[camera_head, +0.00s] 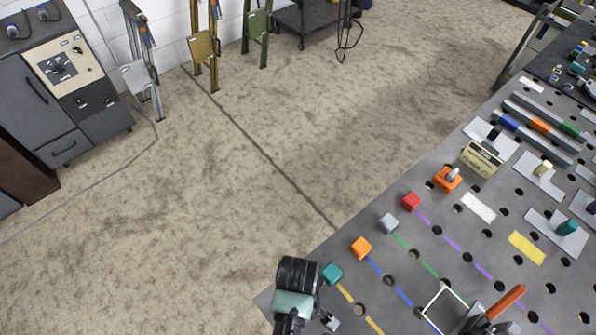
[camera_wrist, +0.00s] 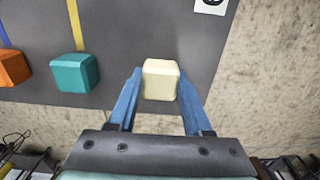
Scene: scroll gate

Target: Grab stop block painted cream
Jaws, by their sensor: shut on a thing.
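The cream stop block (camera_wrist: 160,79) sits between the two blue fingers of my gripper (camera_wrist: 159,84) in the wrist view. The fingers are shut on its sides, and its top and front faces show. It is near the edge of the grey perforated table (camera_wrist: 125,28); I cannot tell if it touches the surface. In the head view my gripper (camera_head: 297,285) is at the table's near left corner, and the cream block is hidden there. A teal block (camera_wrist: 75,73) stands to the left of the gripper, apart from it.
Orange (camera_head: 361,247), grey (camera_head: 388,223) and red (camera_head: 411,201) blocks line the table edge beyond the teal one, by coloured stripes. A white frame (camera_head: 443,308) and an orange-handled part (camera_head: 506,301) lie to the right. Open floor (camera_head: 200,220) is left of the table.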

